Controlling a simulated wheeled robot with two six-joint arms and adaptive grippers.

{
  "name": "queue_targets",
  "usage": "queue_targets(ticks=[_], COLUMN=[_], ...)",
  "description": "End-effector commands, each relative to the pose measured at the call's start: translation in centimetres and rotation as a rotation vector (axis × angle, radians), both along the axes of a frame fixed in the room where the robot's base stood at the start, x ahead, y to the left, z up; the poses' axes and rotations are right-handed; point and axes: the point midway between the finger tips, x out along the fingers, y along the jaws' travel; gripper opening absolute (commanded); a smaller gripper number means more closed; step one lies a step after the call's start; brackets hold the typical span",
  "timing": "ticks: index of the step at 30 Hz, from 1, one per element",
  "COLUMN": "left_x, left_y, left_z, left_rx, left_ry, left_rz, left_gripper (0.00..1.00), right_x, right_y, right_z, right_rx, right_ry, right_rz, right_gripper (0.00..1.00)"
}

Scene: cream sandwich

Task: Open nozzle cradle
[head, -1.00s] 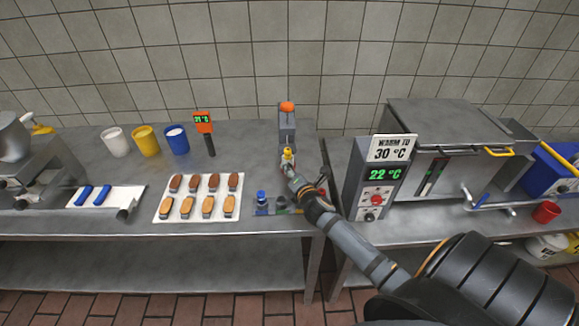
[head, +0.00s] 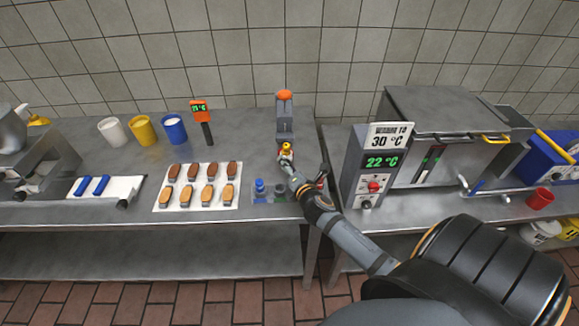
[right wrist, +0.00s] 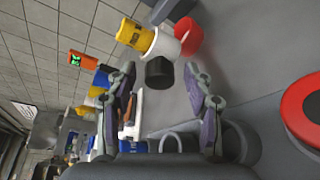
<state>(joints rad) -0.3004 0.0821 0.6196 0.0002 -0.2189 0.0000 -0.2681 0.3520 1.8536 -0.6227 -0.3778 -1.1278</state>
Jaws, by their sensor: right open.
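A grey upright stand with an orange top (head: 284,112), which appears to be the nozzle cradle, stands near the right end of the left table. A small yellow piece (head: 286,148) shows at its front foot. My right gripper (head: 287,162) is right in front of this foot and partly hides it. In the right wrist view my right gripper (right wrist: 160,74) is open, its fingers apart with nothing gripped. Beyond and between the fingertips are a dark cap (right wrist: 159,71), a white cylinder (right wrist: 160,45), a yellow labelled piece (right wrist: 134,35) and a red round piece (right wrist: 188,36). My left gripper is not in view.
A rack with a blue piece (head: 260,187) lies beside my right forearm, partly hidden. A tray of pastries (head: 196,200) is left of it. A control box reading 22 °C (head: 371,180) stands to the right. A red ring (right wrist: 303,110) is close by in the right wrist view.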

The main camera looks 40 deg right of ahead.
Motion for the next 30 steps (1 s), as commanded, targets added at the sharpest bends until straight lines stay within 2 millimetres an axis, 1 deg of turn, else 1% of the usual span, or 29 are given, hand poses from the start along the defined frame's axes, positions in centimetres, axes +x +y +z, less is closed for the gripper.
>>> queue_targets(ticks=[2, 5, 12, 16, 18, 21, 30], left_x=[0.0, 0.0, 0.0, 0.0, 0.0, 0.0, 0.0], left_y=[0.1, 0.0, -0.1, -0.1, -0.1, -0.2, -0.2], left_z=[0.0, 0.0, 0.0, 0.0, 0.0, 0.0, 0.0], left_rx=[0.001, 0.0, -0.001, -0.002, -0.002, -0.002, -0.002], left_ry=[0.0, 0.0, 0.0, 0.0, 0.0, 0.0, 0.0], left_rz=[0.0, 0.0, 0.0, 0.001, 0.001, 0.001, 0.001], left_gripper=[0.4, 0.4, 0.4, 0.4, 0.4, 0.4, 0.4], right_x=[-0.6, -2.3, -8.0, -10.1, -10.8, -11.3, -11.4], right_y=[0.1, 0.5, 1.8, 2.2, 2.4, 2.5, 2.5], right_z=[0.1, 0.4, 1.6, 2.1, 2.3, 2.5, 2.5], right_rx=[-0.002, -0.004, -0.001, -0.003, -0.001, 0.0, 0.0], right_ry=[0.002, 0.003, 0.005, 0.005, 0.003, 0.001, 0.0], right_rz=[0.001, 0.003, 0.002, 0.002, 0.001, 0.0, 0.0], right_gripper=[0.52, 0.52, 0.52, 0.52, 0.52, 0.52, 0.52])
